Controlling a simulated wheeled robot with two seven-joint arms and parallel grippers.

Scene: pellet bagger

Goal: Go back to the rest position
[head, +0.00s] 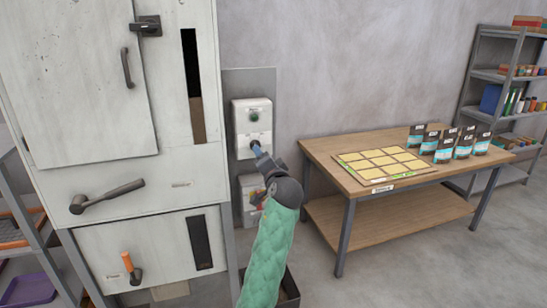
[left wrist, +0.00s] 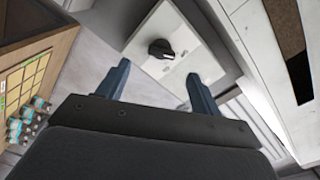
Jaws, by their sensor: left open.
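My left gripper (head: 257,149) is in front of a white control box (head: 253,112) on the wall panel, at the box's lower part. The left wrist view shows the gripper (left wrist: 158,86) open, with its two blue-grey fingers apart and nothing between them. A black rotary knob (left wrist: 160,49) on the white box face lies beyond the fingertips, roughly centred between them. The fingers look apart from the knob, but the exact gap is hard to tell. My right gripper is in neither view.
A pale cabinet (head: 108,169) with handles and an orange-gripped lever (head: 132,267) stands left of my arm. A second box (head: 249,187) sits below the control box. A wooden table (head: 328,150) with a yellow-squared mat and several dark pouches is right, before a shelf (head: 493,75).

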